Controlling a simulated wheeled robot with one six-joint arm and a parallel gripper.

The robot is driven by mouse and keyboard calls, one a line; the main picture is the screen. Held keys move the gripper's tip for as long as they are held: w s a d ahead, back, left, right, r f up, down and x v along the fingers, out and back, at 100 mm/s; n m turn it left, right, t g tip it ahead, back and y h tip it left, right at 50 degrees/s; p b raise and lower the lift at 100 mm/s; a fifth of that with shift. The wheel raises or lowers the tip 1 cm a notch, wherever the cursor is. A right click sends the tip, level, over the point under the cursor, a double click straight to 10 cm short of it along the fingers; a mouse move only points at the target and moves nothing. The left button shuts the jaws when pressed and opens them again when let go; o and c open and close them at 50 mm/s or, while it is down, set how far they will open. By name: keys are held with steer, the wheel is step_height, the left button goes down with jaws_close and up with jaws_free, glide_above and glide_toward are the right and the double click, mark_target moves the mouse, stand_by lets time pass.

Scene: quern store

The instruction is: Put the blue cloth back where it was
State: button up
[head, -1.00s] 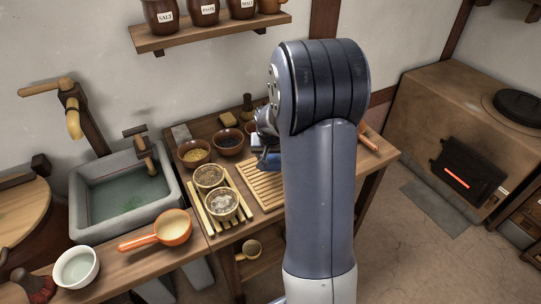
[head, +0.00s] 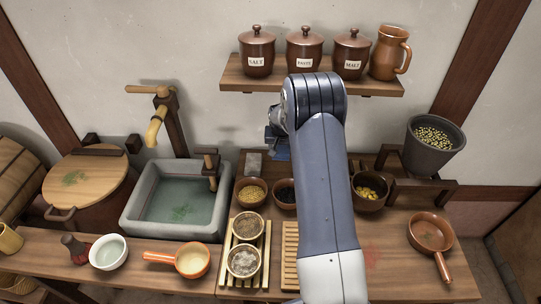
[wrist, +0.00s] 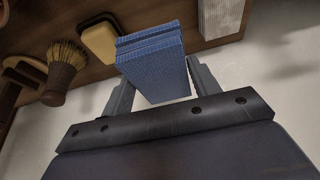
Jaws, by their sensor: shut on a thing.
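The blue cloth (wrist: 155,62) is a folded, ribbed stack held between the two fingers of my gripper (wrist: 150,88) in the wrist view. In the head view only a small blue part of the cloth (head: 281,151) shows beside my gripper (head: 275,139), most of which my arm hides. The cloth is in front of the wall, at the back of the counter and above the bowls. I cannot tell its exact height over the wood.
A brush (wrist: 64,72), a yellow sponge (wrist: 100,42) and a pale grey block (wrist: 222,16) are near the cloth in the wrist view. A shelf (head: 312,82) with jars is above. Bowls and a slatted rack (head: 265,268) crowd the counter. A red patch (head: 372,259) marks the wood.

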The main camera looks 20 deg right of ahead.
mark_target(279, 153)
steer(key=f, duration=0.2)
steer(key=f+b, duration=0.1)
steer(key=f, duration=0.1)
steer(key=w+f+b, duration=0.1)
steer(key=f, duration=0.1)
steer(key=shift+w+a+f, duration=0.1)
steer(key=shift+a+f, duration=0.1)
steer(key=shift+f+b, duration=0.6)
steer(key=shift+f, duration=1.15)
steer(key=shift+f, duration=0.2)
steer(key=o, duration=0.9)
steer(key=shift+o, duration=0.2)
steer(key=p+v, duration=0.4)
steer(key=v, duration=0.8)
steer(key=shift+r, duration=0.2)
